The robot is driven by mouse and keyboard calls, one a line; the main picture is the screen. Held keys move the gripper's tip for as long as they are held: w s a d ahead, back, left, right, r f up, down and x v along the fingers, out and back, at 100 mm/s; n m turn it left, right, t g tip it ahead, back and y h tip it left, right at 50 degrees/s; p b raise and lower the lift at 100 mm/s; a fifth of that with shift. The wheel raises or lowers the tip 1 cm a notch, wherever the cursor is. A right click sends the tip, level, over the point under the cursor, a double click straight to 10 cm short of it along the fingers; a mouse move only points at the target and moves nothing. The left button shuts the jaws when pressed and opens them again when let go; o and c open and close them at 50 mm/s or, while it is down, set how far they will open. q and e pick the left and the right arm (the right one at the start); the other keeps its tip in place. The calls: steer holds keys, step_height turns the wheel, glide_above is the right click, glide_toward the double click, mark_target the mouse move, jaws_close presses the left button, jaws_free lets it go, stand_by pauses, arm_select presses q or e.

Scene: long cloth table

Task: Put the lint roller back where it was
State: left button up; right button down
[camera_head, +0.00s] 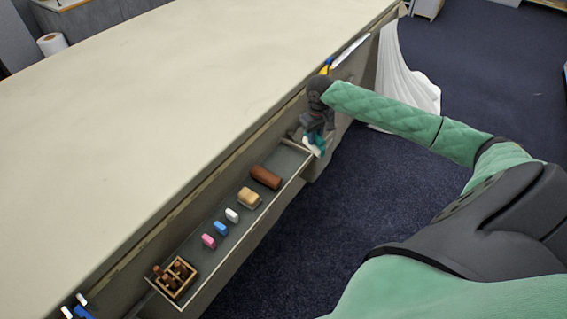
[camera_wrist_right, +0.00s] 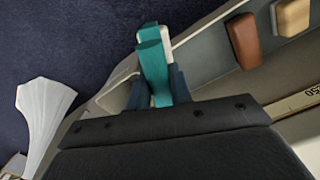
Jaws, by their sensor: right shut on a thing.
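My right gripper (camera_head: 314,136) is over the far end of an open drawer (camera_head: 203,262) at the table's side. It is shut on the lint roller (camera_head: 313,143), a teal and white thing that points down toward the drawer's far corner. In the right wrist view the lint roller (camera_wrist_right: 153,65) stands between the dark fingers of the gripper (camera_wrist_right: 155,92), with a white part behind the teal one. I cannot tell whether it touches the drawer. My left gripper is out of view.
The drawer holds a brown block (camera_head: 265,177), a tan block (camera_head: 248,197), small white, blue and pink pieces, and a wooden caddy (camera_head: 175,277) with brown bottles. A white cloth (camera_head: 405,80) hangs beyond my right gripper.

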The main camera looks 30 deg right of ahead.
steer(key=shift+w+f, duration=0.15)
steer(key=shift+w, duration=0.05)
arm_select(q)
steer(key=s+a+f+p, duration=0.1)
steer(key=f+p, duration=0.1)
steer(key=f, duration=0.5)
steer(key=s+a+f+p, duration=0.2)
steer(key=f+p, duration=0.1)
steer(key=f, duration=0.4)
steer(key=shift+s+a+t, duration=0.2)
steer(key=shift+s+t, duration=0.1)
arm_select(e)
steer(key=shift+w+a+f, duration=1.15)
steer(key=shift+w+f, duration=0.25)
steer(key=shift+f, duration=0.35)
steer(key=shift+w+a+f, duration=1.2)
steer(key=shift+w+f, duration=0.2)
steer(key=shift+f, duration=0.4)
steer(key=shift+w+a+f, duration=1.15)
steer(key=shift+w+f, duration=0.25)
steer(key=shift+f, duration=0.35)
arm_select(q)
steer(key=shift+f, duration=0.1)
arm_select(e)
steer(key=shift+f, duration=0.1)
steer(key=c, duration=1.3)
jaws_free()
steer(key=shift+o, duration=0.2)
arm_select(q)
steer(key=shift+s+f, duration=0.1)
